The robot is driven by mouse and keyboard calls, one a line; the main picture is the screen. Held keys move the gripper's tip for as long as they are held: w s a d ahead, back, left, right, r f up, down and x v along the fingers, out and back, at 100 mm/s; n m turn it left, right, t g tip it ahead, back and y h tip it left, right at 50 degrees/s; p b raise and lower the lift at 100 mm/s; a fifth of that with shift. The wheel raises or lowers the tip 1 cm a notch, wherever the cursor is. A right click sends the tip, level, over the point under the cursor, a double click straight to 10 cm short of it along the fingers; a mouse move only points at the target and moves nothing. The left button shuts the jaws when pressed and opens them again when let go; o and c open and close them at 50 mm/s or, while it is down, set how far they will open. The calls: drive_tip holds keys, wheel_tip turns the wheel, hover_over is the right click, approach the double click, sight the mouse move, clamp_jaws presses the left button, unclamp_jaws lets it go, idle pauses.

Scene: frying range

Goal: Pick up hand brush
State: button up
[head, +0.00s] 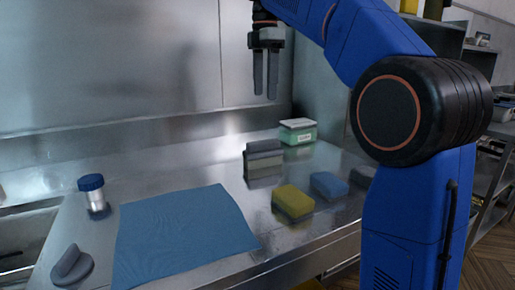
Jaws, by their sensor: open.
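No hand brush is plain to recognise. The grey block (263,160) with a darker upper band, standing on the steel counter right of centre, may be it. A flat grey piece with a raised grip (71,265) at the counter's front left could also be it; I cannot tell which. My gripper (265,92) points down, open and empty, well above the counter. In the picture it is above the grey block, apart from it.
A blue cloth (180,235) lies on the steel counter (185,165). A blue-capped jar (94,195) stands left of it. A yellow sponge (293,203), a blue sponge (328,185) and a green tub with a white lid (298,132) are at right. A sink (22,240) is far left.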

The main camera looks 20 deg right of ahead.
sight(263, 141)
drive_tip(key=f, duration=1.7)
drive_tip(key=shift+w+a+f, duration=0.15)
drive_tip(key=shift+w+f, duration=0.05)
drive_tip(key=shift+c, duration=0.6)
drive_tip(key=c, duration=1.1)
wheel_tip(263, 141, up, 10)
drive_tip(key=shift+r, duration=0.1)
